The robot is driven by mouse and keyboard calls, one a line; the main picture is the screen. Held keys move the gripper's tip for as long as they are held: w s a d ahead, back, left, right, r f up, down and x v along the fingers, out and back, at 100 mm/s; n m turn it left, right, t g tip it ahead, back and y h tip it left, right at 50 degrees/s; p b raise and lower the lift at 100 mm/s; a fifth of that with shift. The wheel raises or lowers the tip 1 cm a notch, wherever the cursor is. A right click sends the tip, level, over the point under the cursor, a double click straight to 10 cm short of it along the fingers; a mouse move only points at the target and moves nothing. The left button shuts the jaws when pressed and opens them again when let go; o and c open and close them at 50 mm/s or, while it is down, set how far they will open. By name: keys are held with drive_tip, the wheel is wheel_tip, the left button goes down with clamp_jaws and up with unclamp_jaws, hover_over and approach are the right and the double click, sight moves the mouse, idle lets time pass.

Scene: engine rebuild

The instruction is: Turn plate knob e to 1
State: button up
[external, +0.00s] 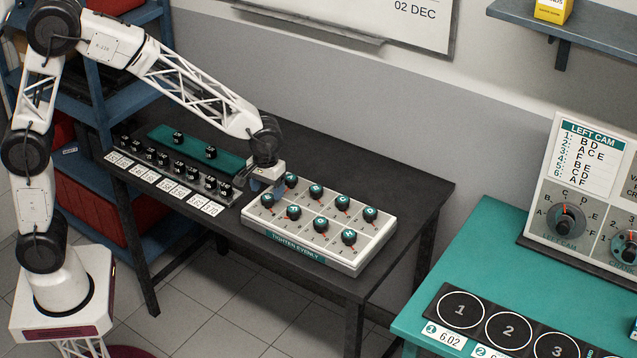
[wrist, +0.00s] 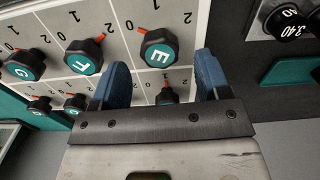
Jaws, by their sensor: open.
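Plate knob E (wrist: 158,52) is a black knob with a teal cap lettered E. Its red pointer is turned toward the 0 mark, with 1 and 2 printed further round. In the external view knob E (external: 267,200) is at the left end of the front row on the pale plate (external: 357,262). My gripper (wrist: 162,62) is open, its blue fingertips on either side of knob E in the picture and apart from its sides. It also shows in the external view (external: 267,189) at the plate's left end. I cannot tell whether the fingertips reach down around the knob.
Knobs F (wrist: 84,57) and G (wrist: 24,64) stand beside E. Another knob (wrist: 167,96) shows between my fingers, partly hidden. A rack of black weights (external: 180,165) is left of the plate on the dark table (external: 420,190). The table's right end is clear.

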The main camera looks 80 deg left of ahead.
drive_tip(key=shift+f, duration=1.3)
drive_tip(key=c, duration=0.9)
drive_tip(key=shift+m, duration=0.5)
drive_tip(key=m, duration=1)
drive_tip(key=shift+m, duration=0.4)
